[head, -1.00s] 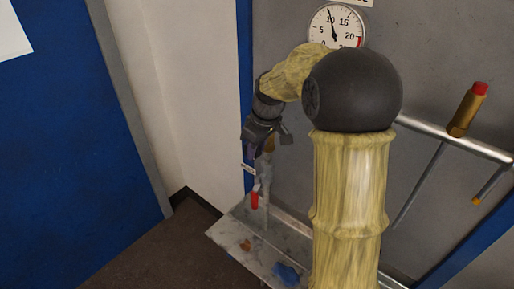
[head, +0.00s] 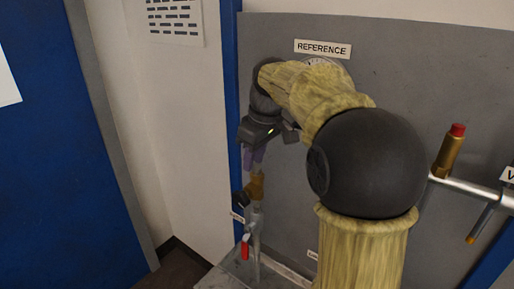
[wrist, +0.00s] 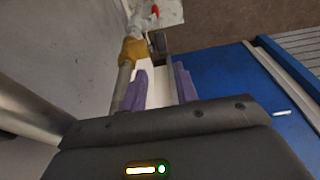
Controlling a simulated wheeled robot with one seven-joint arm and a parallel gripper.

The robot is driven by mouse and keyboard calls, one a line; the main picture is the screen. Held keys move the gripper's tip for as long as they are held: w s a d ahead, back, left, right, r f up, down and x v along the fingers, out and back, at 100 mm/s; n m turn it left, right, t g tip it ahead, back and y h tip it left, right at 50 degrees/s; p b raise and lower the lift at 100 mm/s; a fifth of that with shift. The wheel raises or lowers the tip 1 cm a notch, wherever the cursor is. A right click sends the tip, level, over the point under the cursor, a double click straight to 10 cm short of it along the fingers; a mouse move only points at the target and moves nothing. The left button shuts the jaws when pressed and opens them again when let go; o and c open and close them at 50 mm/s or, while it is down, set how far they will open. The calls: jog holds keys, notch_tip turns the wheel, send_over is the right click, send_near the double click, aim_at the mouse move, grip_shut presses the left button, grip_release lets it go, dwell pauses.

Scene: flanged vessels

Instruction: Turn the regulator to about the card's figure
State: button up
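A brass fitting (head: 257,184) with a dark knob (head: 240,199) on its left side, which looks like the regulator, sits on an upright pipe. In the wrist view the brass fitting (wrist: 133,50) and the dark knob (wrist: 157,43) show beyond the fingers. My gripper (head: 254,160) points down just above the brass fitting. In the wrist view its purple fingers (wrist: 160,88) are apart, with nothing seen held between them. A gauge (head: 322,62) under the REFERENCE label (head: 323,48) is mostly hidden by my arm. No card figure can be read.
A red-handled valve (head: 246,247) is low on the same pipe, above a grey ledge (head: 235,270). A horizontal pipe (head: 470,190) with a red-topped brass fitting (head: 448,150) is at right. A printed sheet (head: 174,20) hangs on the white wall; its lines are unreadable.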

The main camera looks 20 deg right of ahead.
jog(key=v, duration=0.3)
dwell(0.4)
jog(key=s+a+f+m, duration=0.1)
jog(key=s+f+m, duration=0.2)
jog(key=s+f, duration=0.5)
jog(key=s+a+f+m+h, duration=0.1)
jog(key=s+f+m, duration=0.3)
jog(key=f, duration=1.3)
jog(key=s+a, duration=0.1)
jog(key=s, duration=0.3)
jog(key=shift+s+h, duration=0.2)
jog(key=shift+h, duration=0.1)
dwell(1.5)
